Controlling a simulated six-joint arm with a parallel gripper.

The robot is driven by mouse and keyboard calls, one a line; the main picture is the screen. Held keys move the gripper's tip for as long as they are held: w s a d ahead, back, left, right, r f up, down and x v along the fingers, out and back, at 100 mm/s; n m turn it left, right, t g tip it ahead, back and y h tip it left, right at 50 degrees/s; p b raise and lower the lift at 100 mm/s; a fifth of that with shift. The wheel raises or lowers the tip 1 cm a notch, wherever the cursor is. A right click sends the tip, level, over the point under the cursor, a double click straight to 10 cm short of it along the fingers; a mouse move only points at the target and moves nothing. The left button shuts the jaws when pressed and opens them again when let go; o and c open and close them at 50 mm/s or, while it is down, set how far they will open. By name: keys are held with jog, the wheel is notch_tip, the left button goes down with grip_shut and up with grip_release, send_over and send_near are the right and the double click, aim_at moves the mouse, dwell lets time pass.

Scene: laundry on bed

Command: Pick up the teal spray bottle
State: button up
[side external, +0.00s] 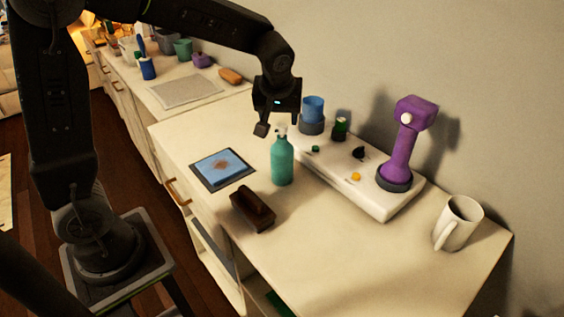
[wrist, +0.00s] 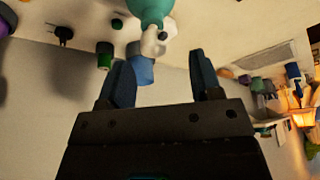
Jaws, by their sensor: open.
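The teal spray bottle (side external: 282,161) stands upright on the cream counter, with a pale spray head at its top. My gripper (side external: 270,129) is just above and slightly left of the spray head in the side view. In the wrist view the bottle (wrist: 150,12) shows at the top edge, its pale nozzle pointing down the picture, with most of its body out of frame. My gripper (wrist: 162,80) is open there, with its two dark fingers apart and no object held between them. Whether a finger touches the bottle cannot be told.
A white board (side external: 340,185) behind the bottle holds a purple device (side external: 406,143), a blue cup (side external: 313,108) and small knobs. A white mug (side external: 457,224) stands at the right. The counter's right front is clear.

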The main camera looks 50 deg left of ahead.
aim_at(282, 125)
jog(key=shift+d+x, duration=0.2)
jog(key=shift+x, duration=1.15)
jog(key=shift+d+x, duration=0.2)
jog(key=shift+x, duration=1.2)
jog(key=shift+f, duration=0.1)
grip_shut()
